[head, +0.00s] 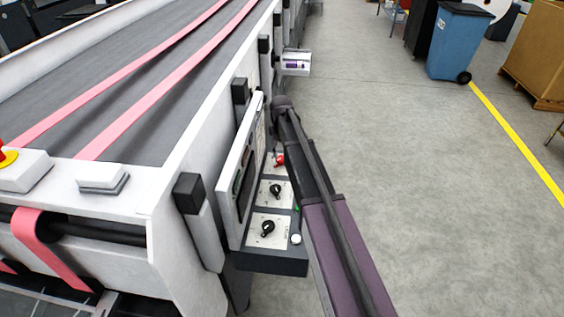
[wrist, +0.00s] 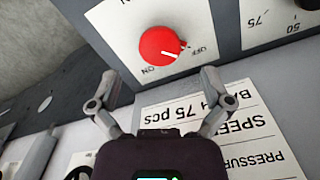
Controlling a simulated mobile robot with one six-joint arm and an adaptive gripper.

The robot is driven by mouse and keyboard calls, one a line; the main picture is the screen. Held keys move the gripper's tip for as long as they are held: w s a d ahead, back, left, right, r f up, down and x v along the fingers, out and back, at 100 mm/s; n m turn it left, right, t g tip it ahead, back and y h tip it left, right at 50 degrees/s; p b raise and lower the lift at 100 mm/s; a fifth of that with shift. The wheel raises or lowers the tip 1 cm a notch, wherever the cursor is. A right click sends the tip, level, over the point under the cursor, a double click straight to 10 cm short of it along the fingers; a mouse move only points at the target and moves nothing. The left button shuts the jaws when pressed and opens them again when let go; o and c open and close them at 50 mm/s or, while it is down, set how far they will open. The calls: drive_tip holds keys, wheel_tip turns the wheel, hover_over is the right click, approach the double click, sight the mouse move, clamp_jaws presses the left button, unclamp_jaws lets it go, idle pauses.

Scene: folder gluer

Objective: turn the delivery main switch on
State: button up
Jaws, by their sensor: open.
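The red rotary switch (wrist: 160,46), with OFF and ON printed around it, sits on a white plate in the wrist view. Its white mark points to the lower right in the picture, near the OFF label. My gripper (wrist: 159,74) is open, with its fingertips apart just below the switch in the picture, one to each side. I cannot tell whether they touch anything. In the head view a red knob (head: 279,159) shows beside my arm on the machine's side panel. My gripper is hidden there.
Two black knobs (head: 267,228) sit on the same control shelf, beside an upright panel (head: 240,170). A label sheet (wrist: 215,125) lies under my fingers. The conveyor (head: 120,90) is left; open floor (head: 400,150) is right, with a blue bin (head: 458,42) farther off.

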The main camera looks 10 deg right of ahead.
sight(281, 159)
drive_tip(key=shift+f+b, duration=1.65)
drive_tip(key=shift+f, duration=0.3)
drive_tip(key=shift+c, duration=0.2)
drive_tip(key=shift+s, duration=0.1)
drive_tip(key=c, duration=1.1)
